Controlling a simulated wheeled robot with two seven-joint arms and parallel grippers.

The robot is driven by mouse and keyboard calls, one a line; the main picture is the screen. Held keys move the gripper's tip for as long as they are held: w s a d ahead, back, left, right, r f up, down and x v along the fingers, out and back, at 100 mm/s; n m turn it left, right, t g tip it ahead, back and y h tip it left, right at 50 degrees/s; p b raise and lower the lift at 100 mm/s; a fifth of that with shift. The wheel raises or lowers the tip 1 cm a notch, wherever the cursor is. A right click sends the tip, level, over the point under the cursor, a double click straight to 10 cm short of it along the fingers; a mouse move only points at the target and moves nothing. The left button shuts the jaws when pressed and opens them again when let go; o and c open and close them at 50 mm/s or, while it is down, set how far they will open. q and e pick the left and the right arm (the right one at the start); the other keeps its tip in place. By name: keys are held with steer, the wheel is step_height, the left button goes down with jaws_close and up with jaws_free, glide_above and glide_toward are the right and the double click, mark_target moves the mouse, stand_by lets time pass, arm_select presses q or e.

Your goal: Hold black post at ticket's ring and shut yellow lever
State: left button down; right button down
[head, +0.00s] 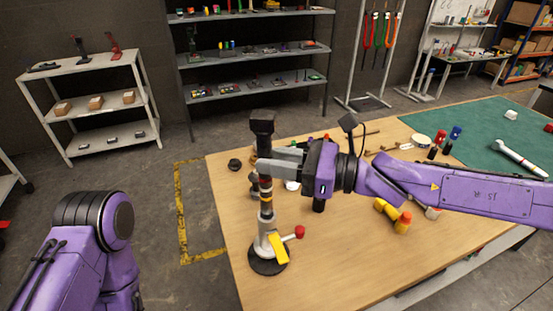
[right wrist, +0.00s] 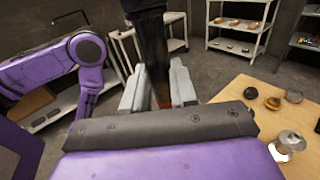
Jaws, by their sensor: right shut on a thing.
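A black post (head: 262,136) with a blocky black head stands upright in a silver clamp stand (head: 266,222) near the table's left edge. It also shows in the right wrist view (right wrist: 152,45). Coloured rings (head: 266,193) circle the post below my gripper; which one the ticket names I cannot tell. My right gripper (head: 264,166) is shut on the post from the right, with its fingers on either side; it also shows in the right wrist view (right wrist: 158,88). The yellow lever (head: 278,248) angles downward at the stand's front, above the round black base (head: 268,262). My left gripper is out of view.
A red knob (head: 300,232) on a light rod sticks out right of the stand. Yellow and orange pieces (head: 402,222) lie on the wooden table (head: 340,270) under my right arm. The front left of the table is clear.

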steer(key=shift+f+b, duration=5.35)
steer(key=shift+f, duration=0.7)
steer(key=c, duration=0.8)
jaws_free()
steer(key=shift+r, duration=0.1)
steer(key=shift+d, duration=0.1)
steer(key=p+v, duration=0.5)
steer(key=v, duration=0.5)
steer(key=shift+d, duration=0.2)
